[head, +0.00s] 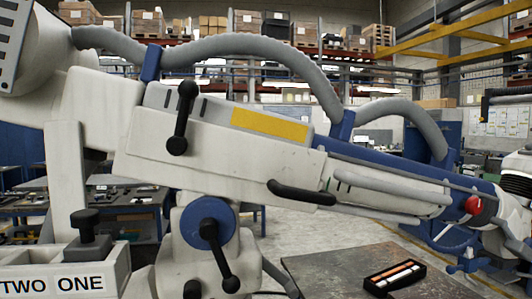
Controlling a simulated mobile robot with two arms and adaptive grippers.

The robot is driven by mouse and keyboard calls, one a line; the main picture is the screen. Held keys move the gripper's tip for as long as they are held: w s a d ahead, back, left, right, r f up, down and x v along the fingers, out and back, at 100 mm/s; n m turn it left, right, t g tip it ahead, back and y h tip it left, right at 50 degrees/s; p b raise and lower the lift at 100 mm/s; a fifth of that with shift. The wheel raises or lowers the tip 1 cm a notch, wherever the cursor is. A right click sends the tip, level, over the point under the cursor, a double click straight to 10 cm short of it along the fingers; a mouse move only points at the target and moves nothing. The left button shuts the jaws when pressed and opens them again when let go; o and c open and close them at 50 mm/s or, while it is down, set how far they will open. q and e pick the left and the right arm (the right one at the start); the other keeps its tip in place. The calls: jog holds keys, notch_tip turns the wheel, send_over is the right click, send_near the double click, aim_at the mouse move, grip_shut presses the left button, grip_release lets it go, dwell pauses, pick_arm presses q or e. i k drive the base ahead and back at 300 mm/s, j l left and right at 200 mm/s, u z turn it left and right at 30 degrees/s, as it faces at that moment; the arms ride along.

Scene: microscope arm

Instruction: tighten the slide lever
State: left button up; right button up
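A long white microscope arm (225,150) slopes down from upper left to right. On the side of its boxy housing is a black lever (181,120) with knobbed ends, nearly upright, its upper end leaning slightly right; it looks like the slide lever. A second black lever (219,257) sits lower on a blue round hub (208,216), slanting down to the right. A black handle (301,192) lies along the lower right of the housing. Whether any lever is tight does not show. I see no fingers of my left or right gripper in the head view.
A white box (65,282) marked "TWO ONE" with a black knob (88,236) stands at lower left. A red knob (473,205) sits at the arm's right end. A dark table (320,270) at lower right holds a small black tray (375,290). Grey hoses arch above.

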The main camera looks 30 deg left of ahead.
aim_at(188, 90)
jog(key=u, duration=1.45)
